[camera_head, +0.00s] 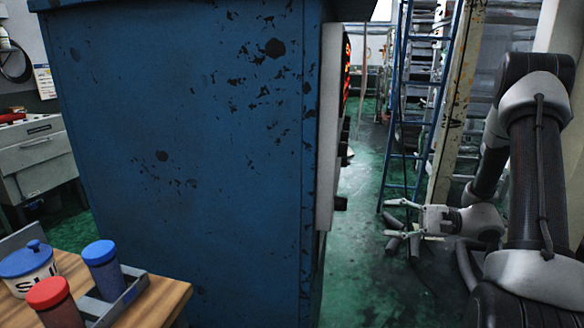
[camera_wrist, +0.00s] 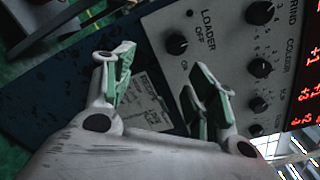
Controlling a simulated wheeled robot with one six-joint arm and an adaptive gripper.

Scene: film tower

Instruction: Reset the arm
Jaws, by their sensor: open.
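My arm (camera_head: 535,170) reaches in from the right in the head view. My gripper (camera_head: 402,219) points left, level with the blue cabinet's right side, over the green floor. Its fingers are spread and nothing is between them. In the wrist view my gripper (camera_wrist: 165,92) is also open and empty. Behind the fingers there is a grey control panel (camera_wrist: 222,65) with black knobs and a "LOADER OFF/ON" label. I cannot tell how far the fingers are from the panel.
A large blue chipped cabinet (camera_head: 190,140) fills the middle. A wooden table (camera_head: 165,298) at lower left bears a blue-lidded jar (camera_head: 28,268), a blue-capped container (camera_head: 103,268) and a red-capped container (camera_head: 55,303). A blue ladder (camera_head: 397,110) stands behind my gripper. Green floor (camera_head: 355,285) lies between cabinet and arm.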

